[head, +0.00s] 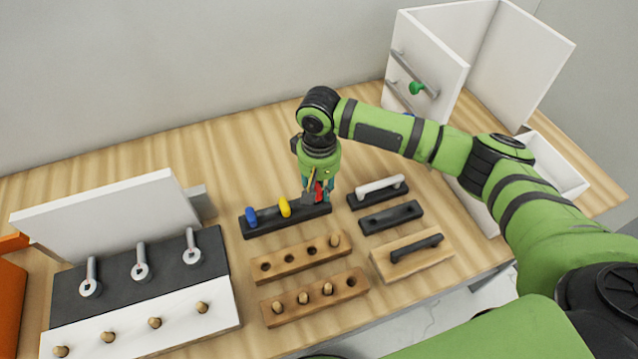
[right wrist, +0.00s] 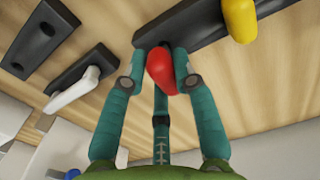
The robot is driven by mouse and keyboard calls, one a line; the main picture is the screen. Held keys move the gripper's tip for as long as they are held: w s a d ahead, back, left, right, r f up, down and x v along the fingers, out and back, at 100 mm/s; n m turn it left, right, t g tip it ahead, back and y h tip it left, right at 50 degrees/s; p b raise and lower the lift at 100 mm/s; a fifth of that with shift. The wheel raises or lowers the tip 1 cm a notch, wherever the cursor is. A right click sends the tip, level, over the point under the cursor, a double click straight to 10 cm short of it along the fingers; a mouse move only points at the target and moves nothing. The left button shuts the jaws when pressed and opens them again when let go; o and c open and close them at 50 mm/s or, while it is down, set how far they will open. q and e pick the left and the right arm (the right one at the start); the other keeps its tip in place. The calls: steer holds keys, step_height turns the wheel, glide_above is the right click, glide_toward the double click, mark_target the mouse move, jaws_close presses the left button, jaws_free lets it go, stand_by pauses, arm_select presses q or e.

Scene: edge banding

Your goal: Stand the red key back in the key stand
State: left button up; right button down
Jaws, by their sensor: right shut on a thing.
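The key stand (head: 270,226) is a dark bar on the wooden table. A blue key (head: 251,216) and a yellow key (head: 285,207) stand upright in it. My right gripper (head: 318,193) points down over the right end of the stand, shut on the red key (head: 319,190). In the right wrist view the red key (right wrist: 161,72) sits between the teal fingers, in front of the stand (right wrist: 205,22), with the yellow key (right wrist: 240,18) to the right. The red key's lower end is hidden, so I cannot tell whether it is in the stand. My left gripper is out of view.
Two wooden peg blocks (head: 290,260) (head: 330,308) lie in front of the stand. A black and white panel with hooks (head: 130,285) is at left. A white cabinet (head: 430,50) stands at back right.

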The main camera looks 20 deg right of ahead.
steer(key=shift+f, duration=1.1)
stand_by(1.3)
steer(key=c, duration=0.9)
jaws_free()
steer(key=shift+r+p, duration=2.55)
steer(key=shift+p, duration=0.45)
steer(key=shift+f, duration=0.1)
